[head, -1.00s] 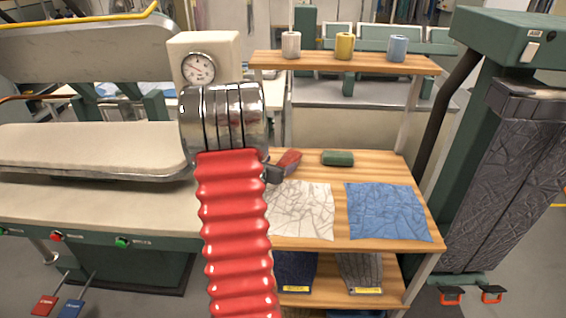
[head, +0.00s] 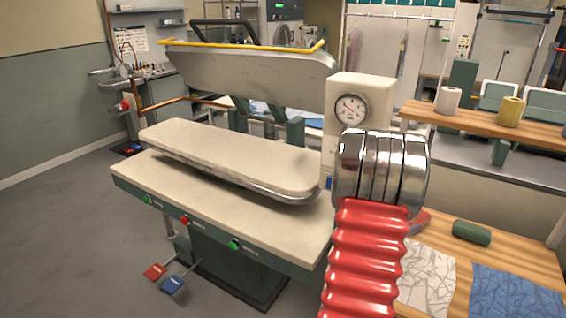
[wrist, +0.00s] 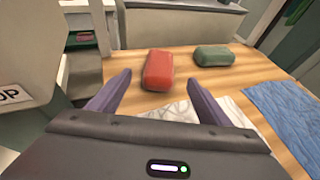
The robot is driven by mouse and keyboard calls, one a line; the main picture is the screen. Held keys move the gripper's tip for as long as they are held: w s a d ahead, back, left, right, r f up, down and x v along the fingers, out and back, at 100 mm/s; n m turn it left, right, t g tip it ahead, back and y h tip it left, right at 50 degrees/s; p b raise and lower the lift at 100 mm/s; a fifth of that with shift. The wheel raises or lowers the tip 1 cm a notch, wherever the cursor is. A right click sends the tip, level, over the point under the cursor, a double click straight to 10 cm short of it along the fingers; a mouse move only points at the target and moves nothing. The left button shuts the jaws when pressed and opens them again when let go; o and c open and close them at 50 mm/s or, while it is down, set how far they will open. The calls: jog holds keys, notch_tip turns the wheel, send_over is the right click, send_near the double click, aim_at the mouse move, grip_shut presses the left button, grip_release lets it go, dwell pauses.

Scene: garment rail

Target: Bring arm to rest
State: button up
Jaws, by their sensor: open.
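My arm, with a red ribbed sleeve and a chrome cuff, stands in the right half of the head view and hides the gripper there. In the wrist view my gripper (wrist: 148,98) is open, its two purple-grey fingers wide apart with nothing between them. A red block (wrist: 159,69) lies on the wooden table (wrist: 135,95) beyond the fingertips, apart from them. A green block (wrist: 214,55) lies to its right; it also shows in the head view (head: 472,232). In the head view the red block is mostly hidden behind my arm.
A pressing machine with a padded board (head: 230,155), raised lid (head: 250,72) and gauge (head: 351,109) stands left of my arm. A white cloth (head: 425,278) and a blue cloth (head: 515,295) lie on the table. Thread spools (head: 511,111) stand on the shelf above. Floor at left is clear.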

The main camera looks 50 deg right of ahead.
dwell(0.3)
